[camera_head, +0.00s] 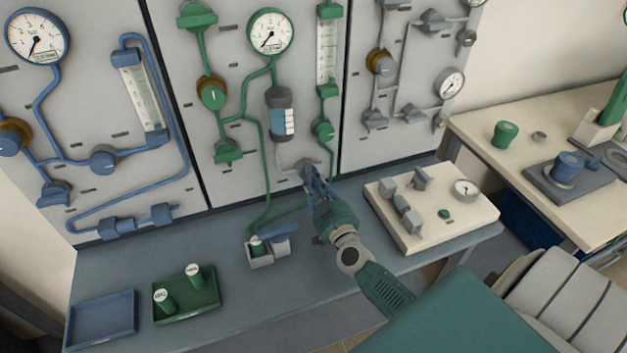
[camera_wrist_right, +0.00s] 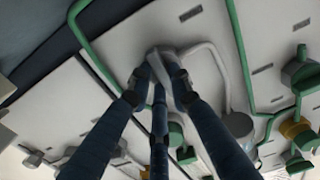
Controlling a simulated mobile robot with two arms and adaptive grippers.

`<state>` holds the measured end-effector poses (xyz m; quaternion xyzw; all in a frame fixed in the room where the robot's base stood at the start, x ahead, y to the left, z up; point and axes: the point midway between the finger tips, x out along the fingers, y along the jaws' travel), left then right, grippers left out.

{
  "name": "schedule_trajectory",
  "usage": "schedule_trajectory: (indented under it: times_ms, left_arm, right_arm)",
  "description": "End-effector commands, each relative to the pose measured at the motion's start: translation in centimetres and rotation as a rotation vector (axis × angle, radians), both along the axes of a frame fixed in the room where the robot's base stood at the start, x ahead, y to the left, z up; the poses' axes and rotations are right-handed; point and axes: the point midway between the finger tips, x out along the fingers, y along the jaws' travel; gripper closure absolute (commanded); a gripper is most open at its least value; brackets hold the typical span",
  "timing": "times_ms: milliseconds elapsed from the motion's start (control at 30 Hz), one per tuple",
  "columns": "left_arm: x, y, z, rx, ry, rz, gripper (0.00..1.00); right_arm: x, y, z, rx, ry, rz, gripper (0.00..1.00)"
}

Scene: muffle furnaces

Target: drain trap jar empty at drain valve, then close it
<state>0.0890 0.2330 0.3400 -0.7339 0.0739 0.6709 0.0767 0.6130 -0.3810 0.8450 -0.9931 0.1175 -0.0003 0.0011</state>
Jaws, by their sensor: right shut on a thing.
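The trap jar (camera_head: 280,124), a cylinder with a dark grey upper part and blue and pale panels, is mounted on the middle panel below a round gauge. How much liquid is in it cannot be read. The grey drain valve (camera_head: 303,166) sits below the jar, at the end of a short pale pipe. My right gripper (camera_head: 311,181) reaches up to this valve from the bench side and is shut on its handle. In the right wrist view the dark fingers close around the grey handle (camera_wrist_right: 156,55), partly hiding it. My left gripper is not in view.
A green tray (camera_head: 203,309) and a blue tray (camera_head: 101,318) lie to the left. A cream block with grey fittings (camera_head: 452,228) stands right of my arm.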

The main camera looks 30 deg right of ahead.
Motion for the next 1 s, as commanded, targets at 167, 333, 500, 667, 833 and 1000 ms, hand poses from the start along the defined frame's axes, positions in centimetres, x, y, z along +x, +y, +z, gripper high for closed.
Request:
schedule_trajectory:
  times_ms: [167, 333, 500, 667, 833, 1000]
  left_arm:
    - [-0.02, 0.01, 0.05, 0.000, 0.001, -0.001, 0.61]
    - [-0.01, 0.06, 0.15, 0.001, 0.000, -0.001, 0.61]
    - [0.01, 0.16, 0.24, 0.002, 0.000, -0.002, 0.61]
    - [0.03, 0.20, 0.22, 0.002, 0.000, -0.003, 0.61]
    - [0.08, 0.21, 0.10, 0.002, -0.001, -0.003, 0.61]
    - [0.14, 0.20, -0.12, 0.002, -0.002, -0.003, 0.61]
  right_arm:
    - [-0.01, -0.01, -0.04, 0.032, -0.007, -0.001, 1.00]
    - [-0.01, 0.02, -0.09, 0.114, -0.026, -0.001, 1.00]
    - [-0.01, 0.04, -0.17, 0.244, -0.058, -0.001, 1.00]
    - [0.00, 0.06, -0.27, 0.390, -0.093, -0.001, 1.00]
    - [0.01, 0.13, -0.38, 0.548, -0.130, 0.000, 1.00]
    - [0.02, 0.15, -0.48, 0.704, -0.168, -0.001, 1.00]
